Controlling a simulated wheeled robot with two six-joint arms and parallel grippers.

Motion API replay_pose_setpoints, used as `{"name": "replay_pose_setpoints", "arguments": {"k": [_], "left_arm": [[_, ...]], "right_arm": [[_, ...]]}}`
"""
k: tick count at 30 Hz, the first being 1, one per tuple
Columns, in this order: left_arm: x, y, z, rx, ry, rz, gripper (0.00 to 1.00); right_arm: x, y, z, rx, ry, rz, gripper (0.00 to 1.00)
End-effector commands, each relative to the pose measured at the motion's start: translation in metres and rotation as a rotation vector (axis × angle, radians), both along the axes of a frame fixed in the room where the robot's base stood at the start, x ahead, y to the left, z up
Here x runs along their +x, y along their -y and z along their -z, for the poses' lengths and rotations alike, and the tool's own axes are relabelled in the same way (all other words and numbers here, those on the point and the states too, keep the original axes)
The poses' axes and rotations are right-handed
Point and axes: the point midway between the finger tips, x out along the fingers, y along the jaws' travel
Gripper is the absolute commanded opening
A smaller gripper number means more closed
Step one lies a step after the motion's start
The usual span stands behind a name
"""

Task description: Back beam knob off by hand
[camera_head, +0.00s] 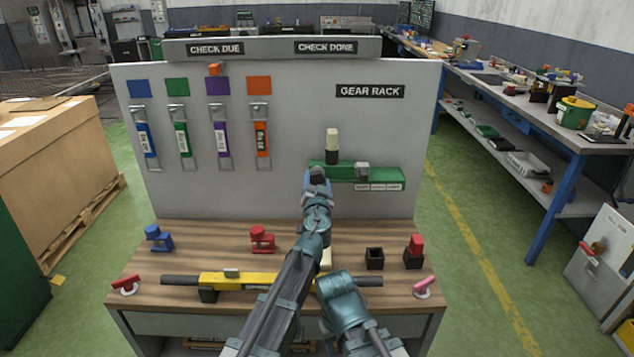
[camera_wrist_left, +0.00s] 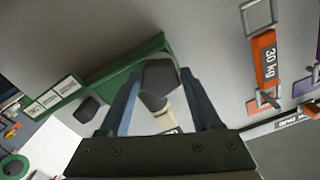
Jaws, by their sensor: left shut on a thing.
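The green beam (camera_head: 388,181) is fixed to the grey panel under the GEAR RACK label. It also shows in the left wrist view (camera_wrist_left: 100,75). My left gripper (camera_head: 317,178) is at the left part of this beam, with its fingers shut on a dark faceted knob (camera_wrist_left: 160,80). I cannot tell whether the knob still touches the beam. A cream handle (camera_head: 332,140) with a black base stands upright just right of the gripper and partly shows behind the knob in the wrist view. A grey block (camera_head: 362,171) sits further right on the beam. My right gripper is not in view.
On the wooden bench (camera_head: 200,238) are a yellow beam (camera_head: 240,281), blue (camera_head: 158,238) and red (camera_head: 262,240) clamp-like parts, a black open box (camera_head: 375,258) and a red-topped part (camera_head: 414,250). Coloured tags (camera_head: 146,139) hang on the panel's left side.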

Motion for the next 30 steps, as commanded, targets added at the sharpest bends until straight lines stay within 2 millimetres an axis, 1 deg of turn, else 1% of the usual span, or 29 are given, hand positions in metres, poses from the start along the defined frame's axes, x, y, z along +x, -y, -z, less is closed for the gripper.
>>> {"name": "replay_pose_setpoints", "arguments": {"k": [6,12,20,30], "left_arm": [[-0.0018,-0.0005,0.0008,-0.140,-0.001,0.000,0.08],[-0.0015,-0.0005,0.0006,-0.220,-0.001,0.000,0.08],[-0.0012,-0.0006,0.0004,-0.263,0.000,-0.001,0.08],[-0.0009,-0.0008,0.0001,-0.266,0.000,-0.001,0.08]], "right_arm": [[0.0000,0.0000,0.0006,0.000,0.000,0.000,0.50],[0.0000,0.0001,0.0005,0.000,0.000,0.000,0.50],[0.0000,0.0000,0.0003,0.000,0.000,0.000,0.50],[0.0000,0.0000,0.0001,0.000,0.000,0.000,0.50]]}}
